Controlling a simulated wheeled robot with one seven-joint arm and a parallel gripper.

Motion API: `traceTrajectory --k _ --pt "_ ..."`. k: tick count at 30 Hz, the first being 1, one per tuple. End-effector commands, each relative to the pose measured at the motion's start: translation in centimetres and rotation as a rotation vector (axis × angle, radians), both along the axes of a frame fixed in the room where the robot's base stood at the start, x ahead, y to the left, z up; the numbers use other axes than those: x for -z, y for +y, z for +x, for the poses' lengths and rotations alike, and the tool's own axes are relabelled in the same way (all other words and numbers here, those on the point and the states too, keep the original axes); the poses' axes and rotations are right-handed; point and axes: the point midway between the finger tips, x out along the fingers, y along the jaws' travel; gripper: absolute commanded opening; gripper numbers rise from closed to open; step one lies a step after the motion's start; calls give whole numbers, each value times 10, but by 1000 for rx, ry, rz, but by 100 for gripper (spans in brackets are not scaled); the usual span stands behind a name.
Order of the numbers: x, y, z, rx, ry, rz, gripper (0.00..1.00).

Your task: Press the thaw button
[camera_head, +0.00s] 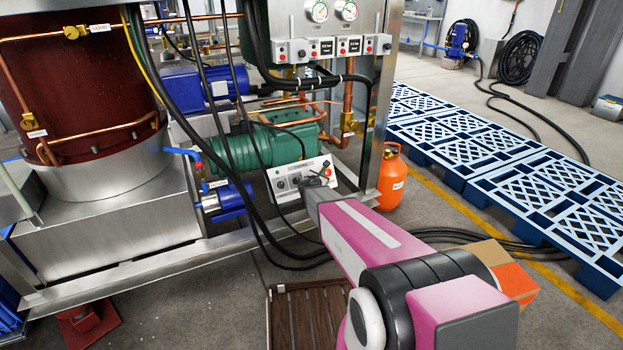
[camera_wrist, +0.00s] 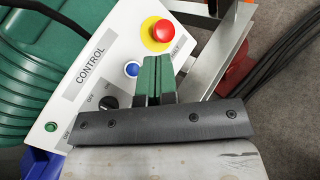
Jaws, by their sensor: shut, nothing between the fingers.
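A white control panel (camera_wrist: 100,55) marked "CONTROL" fills the middle of the wrist view. It carries a blue button (camera_wrist: 132,69), a red mushroom button (camera_wrist: 158,33) on a yellow base, a black rotary knob (camera_wrist: 109,102) with on and off marks, and a small green button or lamp (camera_wrist: 51,127). No label reading "thaw" is legible. My gripper (camera_wrist: 155,62) is shut and empty, its green fingers over the panel just right of the blue button. I cannot tell whether they touch it. In the head view the panel (camera_head: 283,183) sits low on the machine frame, partly behind my gripper (camera_head: 316,180).
A green ribbed motor (camera_head: 240,150), black hoses and a steel post (camera_head: 380,100) surround the panel. An orange gas cylinder (camera_head: 391,180) stands to its right. Blue pallets (camera_head: 480,150) lie farther right. A slatted wooden crate (camera_head: 300,315) is on the floor below my arm.

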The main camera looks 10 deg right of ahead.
Motion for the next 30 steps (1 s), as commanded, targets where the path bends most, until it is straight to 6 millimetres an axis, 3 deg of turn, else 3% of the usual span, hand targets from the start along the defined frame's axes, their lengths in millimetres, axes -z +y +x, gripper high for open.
traceTrajectory --k 21,30 --pt "40 19 61 1 0 1 0" --pt "46 22 70 1 -1 2 0"
